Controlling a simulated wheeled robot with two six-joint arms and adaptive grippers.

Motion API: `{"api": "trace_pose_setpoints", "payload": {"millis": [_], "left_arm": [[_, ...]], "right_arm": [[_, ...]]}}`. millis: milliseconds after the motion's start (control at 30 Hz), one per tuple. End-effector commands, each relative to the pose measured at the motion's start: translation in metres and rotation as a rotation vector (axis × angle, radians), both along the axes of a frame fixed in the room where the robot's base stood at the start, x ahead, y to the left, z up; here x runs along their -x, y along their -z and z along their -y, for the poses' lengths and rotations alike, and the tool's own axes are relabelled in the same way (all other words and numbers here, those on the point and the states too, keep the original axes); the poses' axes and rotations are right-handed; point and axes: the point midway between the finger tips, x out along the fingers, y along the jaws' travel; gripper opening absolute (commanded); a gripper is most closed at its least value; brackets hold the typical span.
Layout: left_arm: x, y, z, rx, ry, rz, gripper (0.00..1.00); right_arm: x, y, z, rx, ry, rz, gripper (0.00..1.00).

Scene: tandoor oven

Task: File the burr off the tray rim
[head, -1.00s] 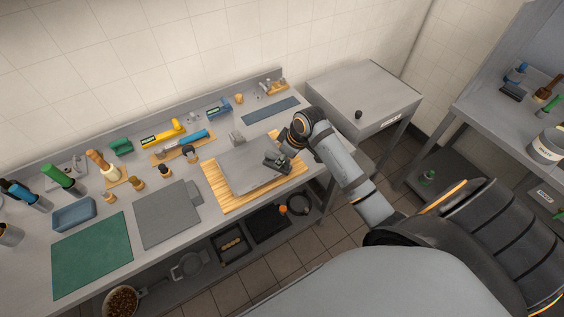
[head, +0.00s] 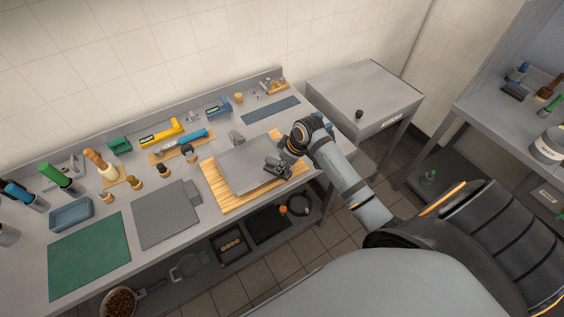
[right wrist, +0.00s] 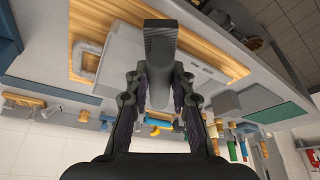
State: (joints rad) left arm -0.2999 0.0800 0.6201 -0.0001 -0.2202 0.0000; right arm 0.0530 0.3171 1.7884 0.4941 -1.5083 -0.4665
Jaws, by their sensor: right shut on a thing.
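A flat grey metal tray (head: 238,169) lies on a slatted wooden board (head: 226,200) on the bench. It also shows in the right wrist view (right wrist: 122,50). My right gripper (head: 278,166) is over the tray's right part. In the right wrist view my right gripper (right wrist: 160,88) is shut on a dark grey file-like tool (right wrist: 160,45) with a ribbed end, which reaches out over the tray and board. I cannot tell whether the tool touches the tray rim. The burr is too small to make out. My left gripper is not in view.
A grey plate (head: 165,215) and a green mat (head: 90,255) lie left of the board. Bottles, brushes and a yellow tool (head: 162,132) line the back. A blue-grey strip (head: 270,110) lies behind the board. A metal cabinet (head: 362,90) stands at right.

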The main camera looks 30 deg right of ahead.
Motion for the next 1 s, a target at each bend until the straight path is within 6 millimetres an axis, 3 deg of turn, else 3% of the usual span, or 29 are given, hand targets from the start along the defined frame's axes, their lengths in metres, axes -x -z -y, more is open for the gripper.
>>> {"api": "trace_pose_setpoints", "payload": {"millis": [1000], "left_arm": [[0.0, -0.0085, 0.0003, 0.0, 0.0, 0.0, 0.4]], "right_arm": [[-0.0005, -0.0015, -0.0006, 0.0, -0.001, 0.003, 0.0]]}}
